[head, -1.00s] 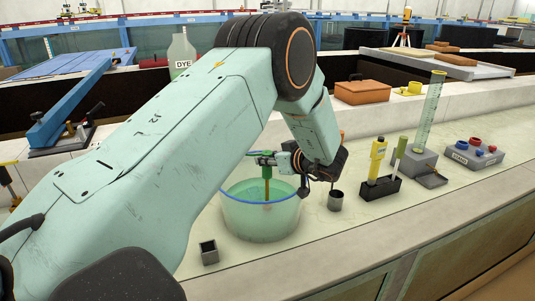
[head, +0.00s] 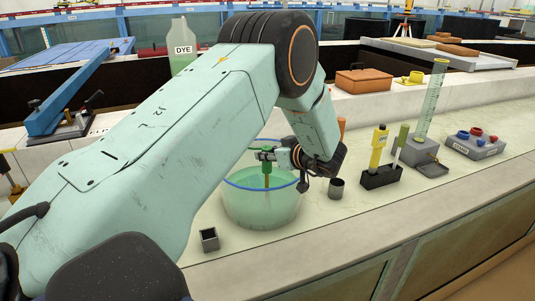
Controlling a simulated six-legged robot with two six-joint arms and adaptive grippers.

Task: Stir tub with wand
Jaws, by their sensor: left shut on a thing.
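The tub (head: 262,212) is a clear round vessel with a blue rim and pale green liquid, standing on the bench in the middle of the head view. My left gripper (head: 266,155) is over the tub, shut on the wand (head: 267,179). The wand has a green upper part and a brown shaft that points down inside the tub. Its lower end is hard to make out against the liquid. My left arm crosses the view from the lower left and hides part of the bench. My right gripper does not show.
A small dark square cup (head: 209,240) stands left of the tub, and a grey round cup (head: 336,188) to its right. Further right are a black holder (head: 381,177) with a yellow tool, a graduated cylinder (head: 431,100) and a control box (head: 474,145). A dye bottle (head: 183,48) stands behind.

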